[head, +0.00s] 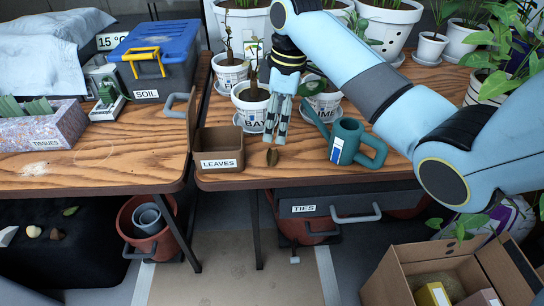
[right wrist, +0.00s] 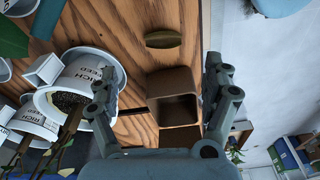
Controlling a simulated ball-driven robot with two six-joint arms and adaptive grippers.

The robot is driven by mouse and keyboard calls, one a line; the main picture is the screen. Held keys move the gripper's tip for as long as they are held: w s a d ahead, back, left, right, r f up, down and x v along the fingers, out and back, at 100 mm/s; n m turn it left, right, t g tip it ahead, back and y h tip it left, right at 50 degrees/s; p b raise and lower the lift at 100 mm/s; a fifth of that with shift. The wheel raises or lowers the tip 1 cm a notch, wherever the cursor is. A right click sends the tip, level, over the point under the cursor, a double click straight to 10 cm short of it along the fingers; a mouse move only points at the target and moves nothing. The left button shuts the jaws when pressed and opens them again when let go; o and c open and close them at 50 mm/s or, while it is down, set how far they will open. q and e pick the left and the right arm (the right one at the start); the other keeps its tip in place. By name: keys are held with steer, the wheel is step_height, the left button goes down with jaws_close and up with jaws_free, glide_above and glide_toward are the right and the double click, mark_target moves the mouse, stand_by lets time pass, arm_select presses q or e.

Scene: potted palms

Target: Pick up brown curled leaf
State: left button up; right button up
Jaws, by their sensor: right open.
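The brown curled leaf (head: 272,157) lies on the right wooden table near its front edge, just right of the open brown box labelled LEAVES (head: 219,165). My right gripper (head: 275,138) points down from above, with its fingertips close over the leaf and slightly behind it. In the right wrist view the leaf (right wrist: 164,39) is a small brown-green oval on the wood, beyond the spread fingers of the gripper (right wrist: 162,75) and not between them. The fingers are open and empty. The LEAVES box also shows there (right wrist: 172,82). My left gripper is not in view.
A white BAY pot (head: 250,108) stands right behind the gripper, with another labelled pot (head: 322,100) beside it. A teal watering can (head: 350,143) stands to the right. A gap separates this table from the left one. Bare wood lies around the leaf.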

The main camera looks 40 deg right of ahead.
mark_target(272, 154)
steer(key=f, duration=0.3)
steer(key=shift+a+f, duration=0.2)
steer(key=shift+f, duration=0.15)
steer(key=f, duration=0.1)
steer(key=f+b, duration=0.1)
steer(key=f, duration=0.3)
steer(key=shift+w+a+f, duration=0.1)
steer(key=shift+a+f, duration=0.05)
steer(key=shift+a, duration=0.2)
steer(key=c, duration=1)
steer(key=shift+o, duration=0.2)
